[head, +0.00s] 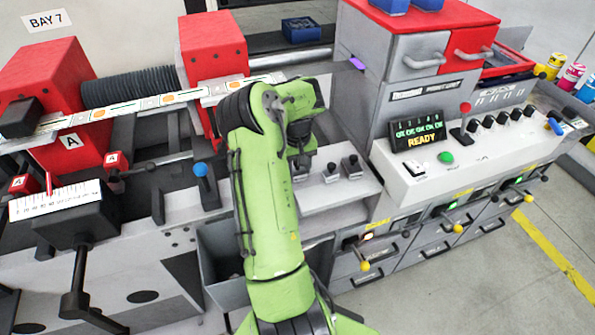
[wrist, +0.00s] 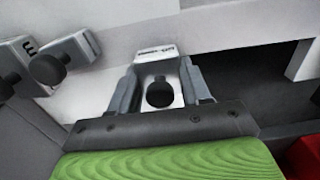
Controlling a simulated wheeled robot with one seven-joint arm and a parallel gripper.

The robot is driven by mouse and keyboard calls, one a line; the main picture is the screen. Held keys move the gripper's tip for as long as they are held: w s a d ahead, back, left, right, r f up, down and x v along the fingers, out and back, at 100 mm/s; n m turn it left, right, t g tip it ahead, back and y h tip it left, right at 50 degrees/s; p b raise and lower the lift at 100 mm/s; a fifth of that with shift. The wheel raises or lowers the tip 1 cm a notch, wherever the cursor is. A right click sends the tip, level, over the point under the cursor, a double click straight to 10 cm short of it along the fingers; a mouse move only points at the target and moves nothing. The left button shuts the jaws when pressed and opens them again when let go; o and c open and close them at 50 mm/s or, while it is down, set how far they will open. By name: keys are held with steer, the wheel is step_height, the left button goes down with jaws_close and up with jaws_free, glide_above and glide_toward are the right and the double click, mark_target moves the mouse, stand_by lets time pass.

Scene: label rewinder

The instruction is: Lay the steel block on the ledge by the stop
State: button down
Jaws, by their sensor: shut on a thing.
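The steel block (wrist: 158,70) is a pale metal piece with a round black knob and small dark print on its top edge. In the wrist view it sits between the two grey fingers of my gripper (wrist: 161,92), which is shut on it. Whether the block touches the pale surface behind it, I cannot tell. I cannot pick out the stop or tell for sure which surface is the ledge.
Two similar knobbed blocks stand on the light grey shelf (head: 345,190) right of my arm; knobbed blocks (wrist: 72,52) also show at the wrist view's left. A dark slot (wrist: 300,62) lies at its right. A blue-knobbed lever (head: 201,170) and a grey bin (head: 222,262) are near my arm.

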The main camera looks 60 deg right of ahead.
step_height(320, 180, up, 10)
steer(key=shift+r+p, duration=0.1)
steer(key=shift+p, duration=0.75)
